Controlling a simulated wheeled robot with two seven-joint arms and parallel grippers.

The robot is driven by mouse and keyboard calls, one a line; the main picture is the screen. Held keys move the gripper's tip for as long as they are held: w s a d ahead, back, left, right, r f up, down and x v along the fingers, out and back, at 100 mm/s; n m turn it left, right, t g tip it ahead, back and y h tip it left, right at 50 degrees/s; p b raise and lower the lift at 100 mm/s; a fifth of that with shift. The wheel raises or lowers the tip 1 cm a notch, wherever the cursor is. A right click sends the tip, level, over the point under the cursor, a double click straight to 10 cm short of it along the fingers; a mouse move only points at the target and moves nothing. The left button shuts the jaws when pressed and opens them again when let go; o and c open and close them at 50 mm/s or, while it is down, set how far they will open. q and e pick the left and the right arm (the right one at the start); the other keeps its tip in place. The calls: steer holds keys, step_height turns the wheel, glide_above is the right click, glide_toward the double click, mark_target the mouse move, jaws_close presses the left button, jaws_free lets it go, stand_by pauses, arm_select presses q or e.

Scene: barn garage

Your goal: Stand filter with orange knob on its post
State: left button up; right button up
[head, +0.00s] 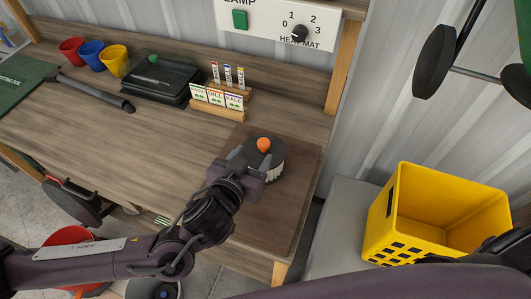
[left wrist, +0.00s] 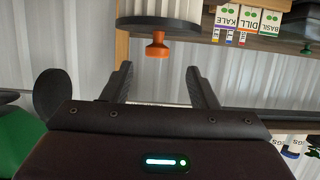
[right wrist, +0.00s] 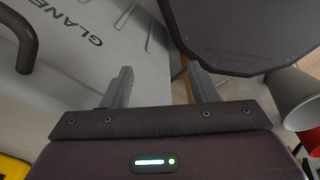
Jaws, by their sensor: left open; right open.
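The filter (head: 279,160) has a dark round top, a pale ribbed side and an orange knob (head: 264,145). It is at the right end of the workbench, on or above a dark brown panel. In the left wrist view the filter (left wrist: 157,8) appears inverted, its orange knob (left wrist: 157,46) just beyond my fingertips. My left gripper (head: 254,160) is open close beside the filter; its fingers (left wrist: 162,76) are empty. My right gripper (right wrist: 160,82) is open and empty, away from the filter. I cannot make out a post; the filter's underside is hidden.
Seed packets (head: 217,97) in wooden holders stand behind the filter. A black case (head: 163,80) and red, blue and yellow cups (head: 92,54) are farther left. A yellow crate (head: 437,215) is right of the bench. The bench's middle is largely clear.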

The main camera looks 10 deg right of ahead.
mark_target(262, 145)
arm_select(q)
steer(key=x, duration=0.6)
steer(key=shift+s+d, duration=0.2)
steer(key=shift+r, duration=0.1)
jaws_close()
